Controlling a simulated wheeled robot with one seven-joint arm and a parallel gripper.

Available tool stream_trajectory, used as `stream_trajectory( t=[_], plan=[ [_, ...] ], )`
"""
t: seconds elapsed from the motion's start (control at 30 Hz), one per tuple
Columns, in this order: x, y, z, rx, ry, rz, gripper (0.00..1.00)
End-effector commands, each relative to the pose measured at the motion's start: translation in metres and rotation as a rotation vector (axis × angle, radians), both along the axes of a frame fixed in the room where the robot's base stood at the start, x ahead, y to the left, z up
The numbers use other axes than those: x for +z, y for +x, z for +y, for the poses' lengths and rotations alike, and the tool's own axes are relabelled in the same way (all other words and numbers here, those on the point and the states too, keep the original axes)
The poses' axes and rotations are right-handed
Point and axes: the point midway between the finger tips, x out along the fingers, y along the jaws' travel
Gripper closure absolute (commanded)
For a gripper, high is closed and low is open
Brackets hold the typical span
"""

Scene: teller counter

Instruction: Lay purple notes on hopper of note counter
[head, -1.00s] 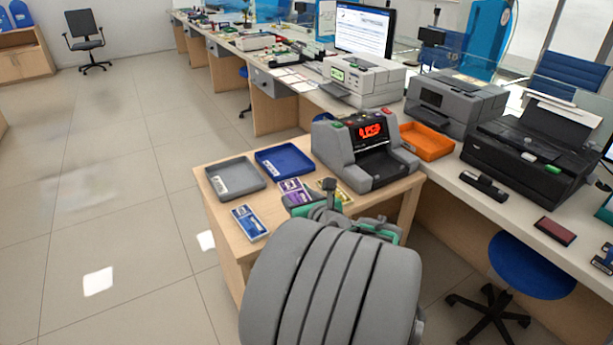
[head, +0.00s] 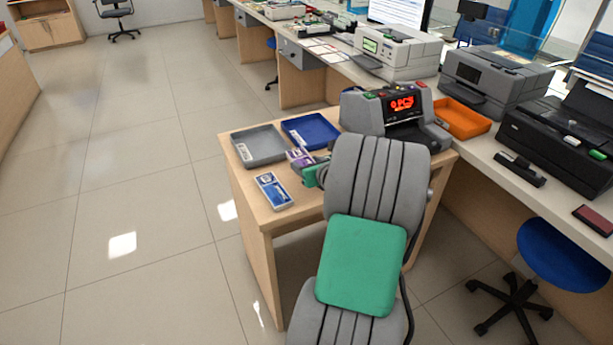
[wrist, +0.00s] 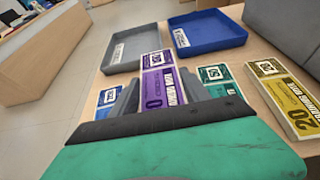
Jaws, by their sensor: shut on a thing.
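The purple notes (wrist: 165,86) stand out between the two grey fingers of my gripper (wrist: 158,94) in the wrist view. The gripper is shut on them; I cannot tell whether they are clear of the table. In the head view the purple notes (head: 299,157) show just beyond my gripper (head: 305,168), at the left of the note counter. The note counter (head: 363,114) is grey with a lit red display. My arm hides its lower front and part of its hopper.
Blue notes (head: 272,190) lie near the table's left edge. Green notes (wrist: 214,76) and yellow notes (wrist: 283,88) lie right of the purple ones. A grey tray (head: 259,147) and a blue tray (head: 311,131) sit behind. An orange tray (head: 463,118) is right of the counter.

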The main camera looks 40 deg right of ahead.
Motion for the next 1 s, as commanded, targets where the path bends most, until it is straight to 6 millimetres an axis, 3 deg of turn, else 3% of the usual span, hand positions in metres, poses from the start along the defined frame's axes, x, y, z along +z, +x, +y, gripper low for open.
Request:
stream_trajectory(
  t=[0.17, 0.3, 0.67, 0.7, 0.93, 1.0],
  plan=[
    [-0.017, 0.011, -0.007, 0.001, 0.000, -0.001, 0.89],
    [-0.043, 0.010, -0.007, 0.000, 0.001, 0.000, 0.89],
    [-0.047, 0.010, -0.006, 0.000, -0.001, -0.001, 0.89],
    [-0.047, 0.010, -0.006, 0.000, -0.001, -0.001, 0.44],
    [-0.047, 0.010, -0.006, 0.000, -0.001, -0.001, 0.25],
    [-0.047, 0.010, -0.006, 0.000, -0.001, -0.001, 0.24]
  ],
)
